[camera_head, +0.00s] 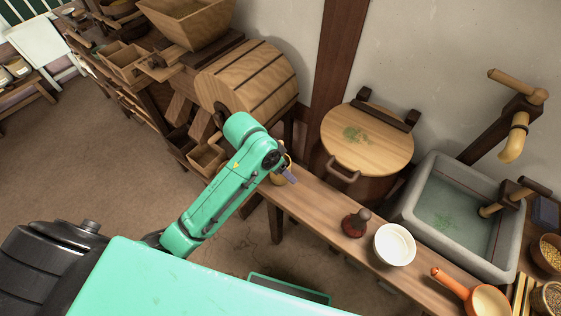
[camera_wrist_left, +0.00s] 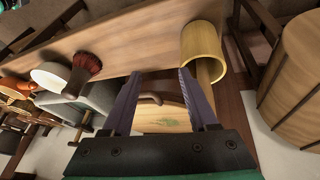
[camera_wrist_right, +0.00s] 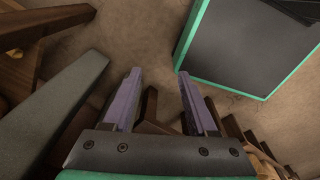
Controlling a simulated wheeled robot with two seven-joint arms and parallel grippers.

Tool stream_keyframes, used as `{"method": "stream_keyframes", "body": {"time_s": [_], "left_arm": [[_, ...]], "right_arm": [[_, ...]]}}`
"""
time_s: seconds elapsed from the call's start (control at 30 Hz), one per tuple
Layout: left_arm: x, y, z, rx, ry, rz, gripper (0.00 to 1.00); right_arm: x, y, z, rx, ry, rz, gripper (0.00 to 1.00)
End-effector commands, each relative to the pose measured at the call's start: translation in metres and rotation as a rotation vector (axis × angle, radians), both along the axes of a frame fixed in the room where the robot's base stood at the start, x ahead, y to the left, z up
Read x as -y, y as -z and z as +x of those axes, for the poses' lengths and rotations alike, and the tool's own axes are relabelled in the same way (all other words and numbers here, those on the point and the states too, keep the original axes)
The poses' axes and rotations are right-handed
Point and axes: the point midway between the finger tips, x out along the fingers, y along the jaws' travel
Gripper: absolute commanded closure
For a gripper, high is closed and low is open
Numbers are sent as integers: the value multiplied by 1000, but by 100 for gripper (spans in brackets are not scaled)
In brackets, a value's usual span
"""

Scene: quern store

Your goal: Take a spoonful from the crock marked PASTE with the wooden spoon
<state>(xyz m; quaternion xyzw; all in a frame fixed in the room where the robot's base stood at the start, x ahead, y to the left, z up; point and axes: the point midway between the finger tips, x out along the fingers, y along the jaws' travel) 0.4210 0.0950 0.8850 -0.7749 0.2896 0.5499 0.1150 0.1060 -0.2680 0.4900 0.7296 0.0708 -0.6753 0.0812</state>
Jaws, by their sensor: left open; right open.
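I cannot make out a crock marked PASTE. Small pale pots (camera_head: 18,68) stand at the far left of the head view, their markings too small to read. No spoon is clearly identifiable. My left gripper (camera_head: 289,177) is open at the far end of the narrow wooden bench, close to a yellow cylindrical pot. In the left wrist view, the open jaws (camera_wrist_left: 158,78) are empty, and the yellow pot (camera_wrist_left: 202,42) is beside the right finger; a brown stick-like shape shows at its mouth. My right gripper (camera_wrist_right: 159,75) is open and empty above the floor.
The bench (camera_head: 315,203) bears a dark red brush-like object (camera_head: 355,223), a white bowl (camera_head: 394,245) and an orange-handled pan or ladle (camera_head: 478,297). Behind are a stone basin (camera_head: 407,207) with taps, a round wooden lid (camera_head: 385,150) and a barrel (camera_head: 247,80). Floor at left is clear.

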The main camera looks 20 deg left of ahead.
Motion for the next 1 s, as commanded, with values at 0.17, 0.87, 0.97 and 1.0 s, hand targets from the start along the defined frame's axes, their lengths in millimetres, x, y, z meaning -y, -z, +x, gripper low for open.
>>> {"method": "stream_keyframes", "body": {"time_s": [0.17,0.87,0.97,1.0], "left_arm": [[23,-40,26,-5,180,47,41],[-23,-104,60,-167,433,382,41],[-22,-83,61,-165,432,380,41],[-22,-76,61,-163,432,380,41]], "right_arm": [[-3,-3,8,13,0,4,42],[-11,-20,8,14,0,15,42],[-9,-23,8,13,-1,13,42],[-9,-24,8,14,-1,12,42]]}}
